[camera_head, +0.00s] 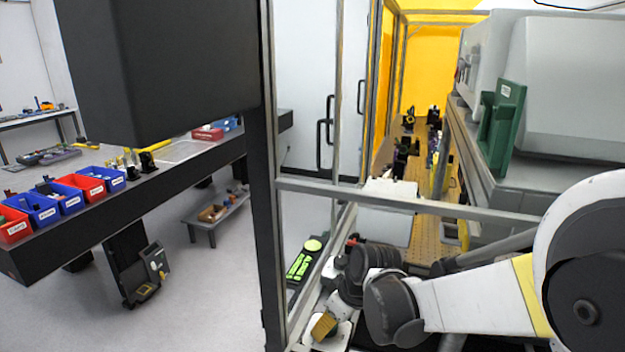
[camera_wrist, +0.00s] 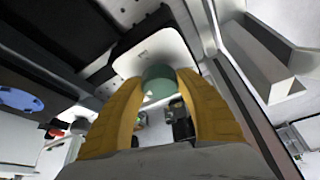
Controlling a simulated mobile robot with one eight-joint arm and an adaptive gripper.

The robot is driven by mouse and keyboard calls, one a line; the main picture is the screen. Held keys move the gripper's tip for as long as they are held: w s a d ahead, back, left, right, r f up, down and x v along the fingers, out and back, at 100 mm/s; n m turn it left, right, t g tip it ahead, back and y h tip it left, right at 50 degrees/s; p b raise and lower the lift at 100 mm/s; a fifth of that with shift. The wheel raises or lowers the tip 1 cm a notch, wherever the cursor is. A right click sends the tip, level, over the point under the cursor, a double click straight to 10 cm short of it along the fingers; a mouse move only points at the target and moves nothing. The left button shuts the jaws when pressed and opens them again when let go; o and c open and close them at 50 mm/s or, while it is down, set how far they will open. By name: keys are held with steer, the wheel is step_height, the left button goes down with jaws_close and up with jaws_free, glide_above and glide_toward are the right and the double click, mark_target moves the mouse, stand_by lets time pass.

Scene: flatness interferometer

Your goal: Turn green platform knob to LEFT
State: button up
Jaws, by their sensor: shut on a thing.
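The green platform knob (camera_wrist: 160,78) is a round, dull green knob in the upper middle of the wrist view. It stands in front of a pale plate (camera_wrist: 140,53) with a small mark on it; I cannot read which way the knob points. The yellow fingers of my gripper (camera_wrist: 163,86) are closed on the knob, one on each side. In the head view, a yellow finger of my gripper (camera_head: 323,326) shows low in the middle, inside the metal frame. The knob is hidden there behind my arm and gripper.
A grey metal frame post (camera_head: 265,200) and crossbar (camera_head: 400,200) stand close to my arm. A black panel with bright green markings (camera_head: 299,268) lies left of my gripper. A perforated optical bench (camera_head: 428,235) runs behind. Bins (camera_head: 85,184) sit on the left table.

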mark_target(336, 329)
steer(key=o, duration=0.9)
steer(key=shift+o, duration=0.2)
steer(key=shift+r, duration=0.1)
steer(key=p+v, duration=0.4)
steer(key=v, duration=0.2)
